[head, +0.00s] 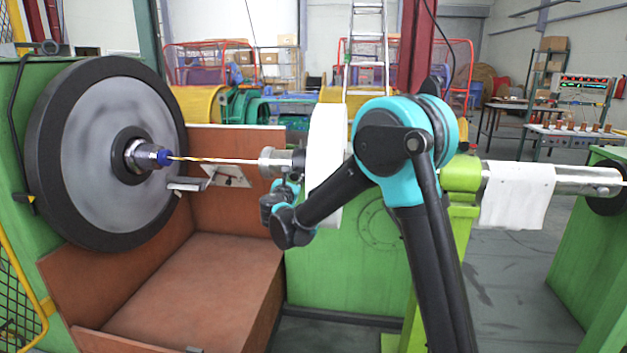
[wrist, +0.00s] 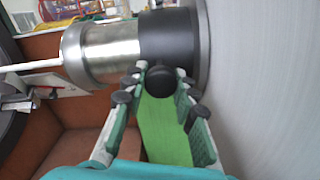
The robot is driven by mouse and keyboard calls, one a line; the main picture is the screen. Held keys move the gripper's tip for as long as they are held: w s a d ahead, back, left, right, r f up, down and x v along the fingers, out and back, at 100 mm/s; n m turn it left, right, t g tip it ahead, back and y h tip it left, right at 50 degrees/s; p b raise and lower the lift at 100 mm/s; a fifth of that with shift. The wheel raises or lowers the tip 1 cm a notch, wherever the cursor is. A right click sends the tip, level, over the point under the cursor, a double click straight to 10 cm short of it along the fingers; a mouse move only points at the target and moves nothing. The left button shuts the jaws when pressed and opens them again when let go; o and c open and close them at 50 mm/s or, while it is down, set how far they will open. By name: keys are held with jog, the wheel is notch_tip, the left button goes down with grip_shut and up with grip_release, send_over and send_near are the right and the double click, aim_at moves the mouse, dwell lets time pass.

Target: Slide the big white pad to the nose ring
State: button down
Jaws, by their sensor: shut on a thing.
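The big white pad (head: 324,150) appears as a tall, thick white disc around the shaft line, partly hidden by my arm. Its pale face (wrist: 262,90) fills the right of the wrist view. Left of it is a black collar (wrist: 168,38), then a silver metal ring (head: 269,163), which looks like the nose ring; it also shows in the wrist view (wrist: 100,50). My gripper (head: 287,186) is below the collar, left of the disc. In the wrist view its fingers (wrist: 166,80) close around a small black knob (wrist: 158,84) under the collar.
A large grey wheel with a black rim (head: 95,150) stands at left; a thin yellowish strand (head: 215,160) runs from its hub to the ring. A brown trough (head: 195,295) lies below. A white cloth (head: 515,195) hangs over the metal tube at right.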

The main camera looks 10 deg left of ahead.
jog(key=a, duration=0.9)
jog(key=shift+w+r, duration=0.1)
jog(key=c, duration=1.2)
grip_release()
jog(key=shift+a, duration=0.15)
jog(key=s, duration=1.2)
